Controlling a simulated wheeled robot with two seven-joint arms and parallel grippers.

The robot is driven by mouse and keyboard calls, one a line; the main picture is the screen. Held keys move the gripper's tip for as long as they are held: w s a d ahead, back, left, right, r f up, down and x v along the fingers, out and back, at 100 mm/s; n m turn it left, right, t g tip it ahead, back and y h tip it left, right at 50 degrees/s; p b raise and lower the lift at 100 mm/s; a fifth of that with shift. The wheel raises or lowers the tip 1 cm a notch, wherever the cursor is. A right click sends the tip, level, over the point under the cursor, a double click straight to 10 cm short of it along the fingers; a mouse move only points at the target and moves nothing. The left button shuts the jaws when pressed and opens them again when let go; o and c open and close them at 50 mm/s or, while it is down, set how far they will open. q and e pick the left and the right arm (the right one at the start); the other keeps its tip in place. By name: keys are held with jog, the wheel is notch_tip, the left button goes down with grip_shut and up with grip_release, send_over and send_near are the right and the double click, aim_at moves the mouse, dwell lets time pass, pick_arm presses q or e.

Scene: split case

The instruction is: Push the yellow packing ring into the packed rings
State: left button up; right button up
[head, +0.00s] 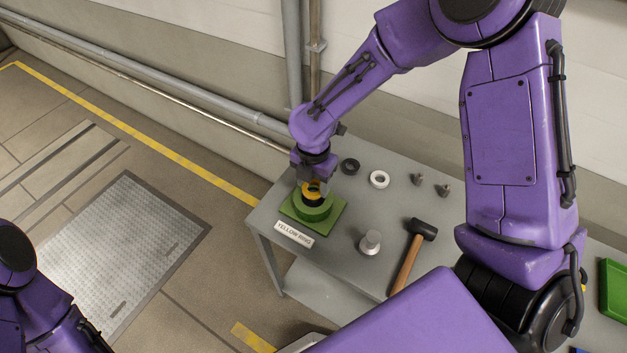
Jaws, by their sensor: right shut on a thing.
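The yellow packing ring (310,187) is at the top of the green round case (313,211), just above a dark ring part. The case stands on a green base plate (291,210) near the left end of the grey table. My right gripper (312,181) comes down from above and is shut on the yellow ring. The fingers hide part of the ring, and I cannot tell how deep it sits. The packed rings below are mostly hidden. My left arm shows at the lower left, but its gripper is out of the picture.
On the grey table (335,240), a black ring (350,166), a white ring (379,180) and two small dark fittings (418,179) lie behind. A metal cylinder (370,243) and a hammer (410,257) lie in front. A "YELLOW RING" label (293,234) faces the front edge.

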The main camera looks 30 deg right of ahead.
aim_at(314, 190)
jog(key=shift+p, duration=0.35)
jog(key=shift+f+b, duration=0.8)
jog(key=shift+f, duration=1)
jog(key=o, duration=1.1)
notch_tip(314, 190, up, 11)
jog(key=b, duration=0.1)
jog(key=shift+f, duration=0.15)
jog(key=shift+s+f, duration=0.1)
